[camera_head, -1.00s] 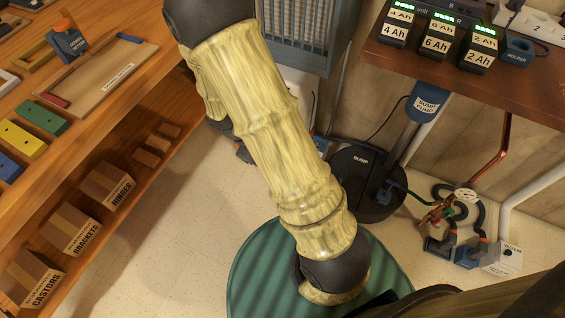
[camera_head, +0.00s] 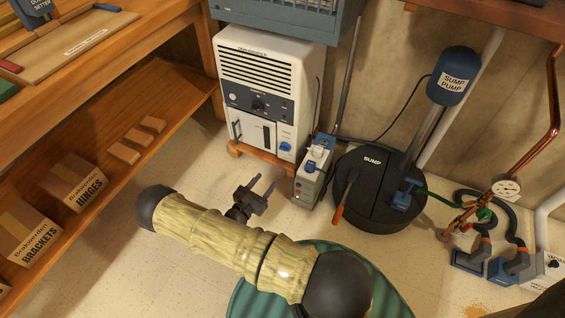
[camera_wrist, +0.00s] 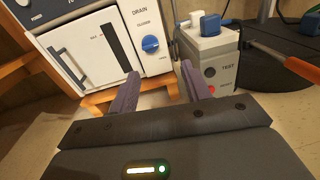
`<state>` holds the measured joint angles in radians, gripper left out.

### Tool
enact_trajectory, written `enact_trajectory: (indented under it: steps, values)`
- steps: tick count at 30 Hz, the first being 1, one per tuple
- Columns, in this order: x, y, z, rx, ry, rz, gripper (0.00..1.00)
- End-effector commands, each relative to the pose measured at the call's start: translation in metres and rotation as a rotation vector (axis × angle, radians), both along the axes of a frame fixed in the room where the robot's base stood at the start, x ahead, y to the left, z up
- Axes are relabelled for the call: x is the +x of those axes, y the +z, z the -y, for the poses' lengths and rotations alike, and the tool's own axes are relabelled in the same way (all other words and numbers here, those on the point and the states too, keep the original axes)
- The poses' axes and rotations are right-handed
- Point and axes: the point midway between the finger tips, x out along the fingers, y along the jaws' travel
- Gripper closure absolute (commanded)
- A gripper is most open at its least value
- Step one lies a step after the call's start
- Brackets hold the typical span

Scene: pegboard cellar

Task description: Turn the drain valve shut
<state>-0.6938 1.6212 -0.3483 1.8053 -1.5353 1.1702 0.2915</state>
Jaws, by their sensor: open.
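The drain valve is a blue knob (camera_head: 285,147) low on the right of the white dehumidifier's (camera_head: 262,62) front. In the wrist view the blue knob (camera_wrist: 150,44) sits under the word DRAIN, ahead of and slightly above the fingertips. Its pointer marking is too small to read. My gripper (camera_head: 265,184) is in front of and below the dehumidifier, apart from the knob. In the wrist view my gripper (camera_wrist: 160,72) has its two fingers spread with nothing between them.
A grey TEST box (camera_head: 314,172) with blue plug stands just right of the knob. A black sump lid (camera_head: 375,190) with an orange-handled tool (camera_head: 340,210) is farther right. A wooden shelf (camera_head: 150,100) stands left. Pale floor is clear between shelf and gripper.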

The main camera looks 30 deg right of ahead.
Motion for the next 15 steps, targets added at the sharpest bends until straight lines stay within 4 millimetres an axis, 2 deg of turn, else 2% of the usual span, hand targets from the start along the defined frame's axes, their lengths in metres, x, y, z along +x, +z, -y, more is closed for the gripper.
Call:
enact_trajectory:
  steps: [1, 3, 15]
  values:
    - [0.0026, -0.0178, -0.0036, -0.024, 0.043, -0.008, 0.52]
    - [0.0053, -0.0249, -0.0065, -0.042, 0.080, -0.015, 0.52]
    - [0.0075, -0.0250, -0.0069, -0.049, 0.095, -0.017, 0.52]
